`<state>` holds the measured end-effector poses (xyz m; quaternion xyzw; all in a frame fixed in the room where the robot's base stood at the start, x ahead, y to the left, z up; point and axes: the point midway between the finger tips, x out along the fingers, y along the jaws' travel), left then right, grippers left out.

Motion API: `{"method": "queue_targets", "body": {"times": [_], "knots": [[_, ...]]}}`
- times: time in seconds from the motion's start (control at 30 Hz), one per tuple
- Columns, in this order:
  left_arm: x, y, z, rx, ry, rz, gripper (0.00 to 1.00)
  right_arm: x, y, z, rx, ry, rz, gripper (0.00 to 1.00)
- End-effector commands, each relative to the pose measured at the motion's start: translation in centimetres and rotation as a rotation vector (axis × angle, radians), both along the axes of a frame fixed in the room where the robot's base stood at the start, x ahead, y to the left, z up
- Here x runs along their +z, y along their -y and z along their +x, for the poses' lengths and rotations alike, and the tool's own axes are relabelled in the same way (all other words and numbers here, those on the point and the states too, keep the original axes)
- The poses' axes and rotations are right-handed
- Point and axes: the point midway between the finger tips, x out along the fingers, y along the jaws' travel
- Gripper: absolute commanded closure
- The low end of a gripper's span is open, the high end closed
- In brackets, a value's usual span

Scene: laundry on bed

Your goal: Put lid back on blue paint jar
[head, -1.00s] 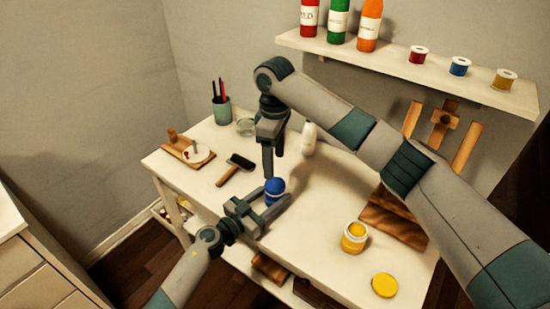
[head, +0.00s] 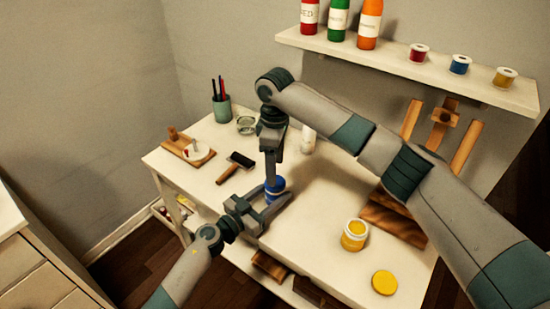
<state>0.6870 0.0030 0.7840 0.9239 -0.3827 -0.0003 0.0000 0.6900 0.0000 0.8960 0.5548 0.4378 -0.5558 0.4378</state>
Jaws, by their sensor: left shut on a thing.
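The blue paint jar (head: 275,186) stands near the front edge of the white table, left of the middle. My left gripper (head: 277,197) is shut on it from the front left, with a finger on either side. My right gripper (head: 270,182) points straight down from above, its fingertips at the jar's top. The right fingers show nearly edge-on and cover part of the jar, so their opening cannot be told. The jar's lid cannot be made out apart from the jar.
An open yellow paint jar (head: 355,234) and its yellow lid (head: 384,282) lie at the right on the white table (head: 318,250).

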Motion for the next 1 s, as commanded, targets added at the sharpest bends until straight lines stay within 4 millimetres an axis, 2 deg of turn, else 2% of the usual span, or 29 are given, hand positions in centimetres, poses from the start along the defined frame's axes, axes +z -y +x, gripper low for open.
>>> {"method": "queue_targets", "body": {"times": [0.2,0.33,0.5,0.77,0.93,0.97,1.0], "knots": [[0.0,0.0,0.0,0.0,0.0,0.0,1.0,-2.9,0.0,0.0,0.0,-0.001,0.0,0.38],[0.0,0.0,0.0,0.0,0.0,0.0,1.0,-4.1,0.0,0.0,-0.001,-0.001,0.0,0.38],[0.0,0.0,0.0,0.0,0.0,0.0,1.0,-4.8,0.0,0.0,-0.001,0.0,0.001,0.38],[0.0,0.0,0.0,0.0,0.0,0.0,1.0,-4.9,0.0,0.0,0.0,0.0,0.001,0.38],[0.0,0.0,0.0,0.0,0.0,0.0,1.0,-4.9,0.0,0.0,0.0,0.0,0.001,0.76],[0.0,0.0,0.0,0.0,0.0,0.0,1.0,-4.9,0.0,0.0,0.0,0.0,0.001,0.8],[0.0,0.0,0.0,0.0,0.0,0.0,1.0,-4.9,0.0,0.0,0.0,0.0,0.001,0.8]]}}
